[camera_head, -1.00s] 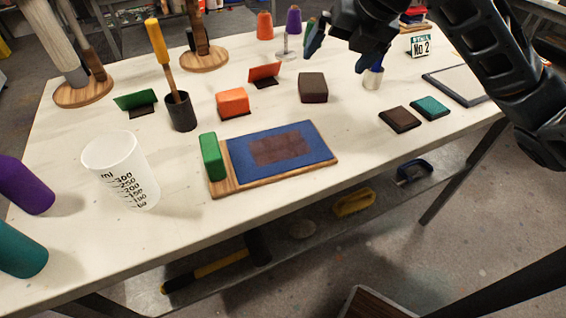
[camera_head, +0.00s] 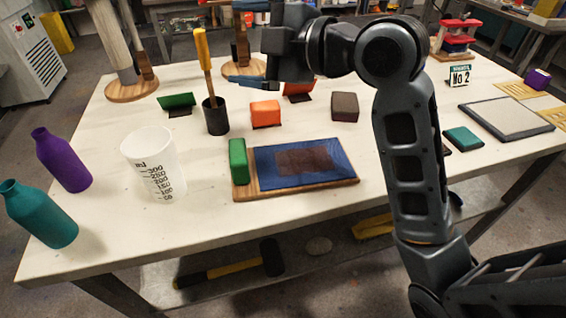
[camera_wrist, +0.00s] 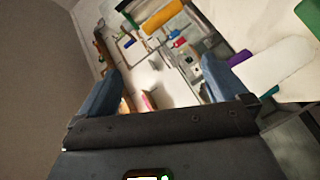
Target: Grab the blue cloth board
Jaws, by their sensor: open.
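The blue cloth board (camera_head: 335,162) lies flat on the table near its front edge in the head view. It is a wooden board covered with blue cloth, with a brown patch in the middle. A green block (camera_head: 238,160) stands at its left end. My gripper (camera_head: 245,80) is high above the back of the table, behind and left of the board in the picture, with its fingers pointing left. It is open and empty; both blue fingers show apart in the wrist view (camera_wrist: 175,65). I cannot make out the board in the wrist view.
A white measuring cup (camera_head: 155,168) stands left of the board. Behind it are a dark pot (camera_head: 215,118) with a yellow-handled tool, an orange block (camera_head: 265,114) and a brown block (camera_head: 345,107). Two bottles, purple (camera_head: 63,160) and teal (camera_head: 40,213), stand at the left.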

